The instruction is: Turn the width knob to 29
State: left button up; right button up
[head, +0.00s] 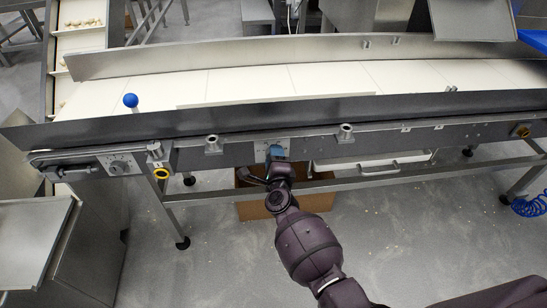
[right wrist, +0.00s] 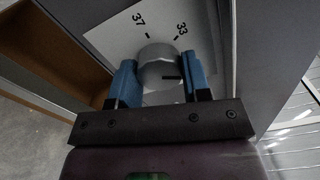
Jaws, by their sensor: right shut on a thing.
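The width knob (right wrist: 158,66) is a pale grey, faceted knob with a dark pointer mark on its face. It sits on a light dial plate (right wrist: 112,38) where the numbers 37 and 33 can be read; the other numbers are hidden or out of view. My right gripper (right wrist: 162,80) has its blue fingers on both sides of the knob, shut on it. In the head view my right gripper (head: 275,155) is at the front rail of the conveyor and hides the knob. My left gripper is not in view.
Another dial plate (head: 120,163) is on the rail at left, near a yellow ring (head: 161,172). A blue-ball lever (head: 130,101) stands above the rail. A cardboard box (head: 255,208) is on the floor below.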

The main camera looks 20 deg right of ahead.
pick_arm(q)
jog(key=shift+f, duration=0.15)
pick_arm(e)
jog(key=shift+f+m, duration=0.1)
jog(key=shift+m, duration=0.4)
jog(key=o, duration=0.9)
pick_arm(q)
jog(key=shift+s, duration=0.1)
pick_arm(e)
jog(key=shift+s+a, duration=0.1)
jog(key=shift+s, duration=0.05)
